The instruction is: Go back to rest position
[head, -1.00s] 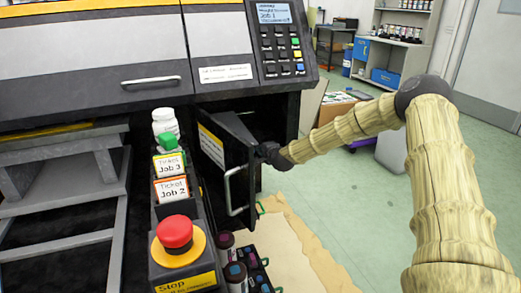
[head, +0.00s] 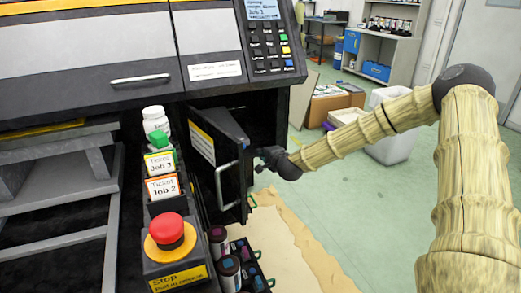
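My arm reaches in from the right in the head view. My gripper (head: 268,160) is at the dark door (head: 217,158) of the printer (head: 90,75), close to the door's right edge and above its silver handle (head: 226,186). The door stands open. The gripper is small and dark against the door, so I cannot tell whether its fingers are open or touching the door.
A red stop button (head: 169,228) and job tickets (head: 161,187) stand left of the door. A white bin (head: 392,140) and boxes (head: 333,103) are behind my arm. Green floor lies open at right.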

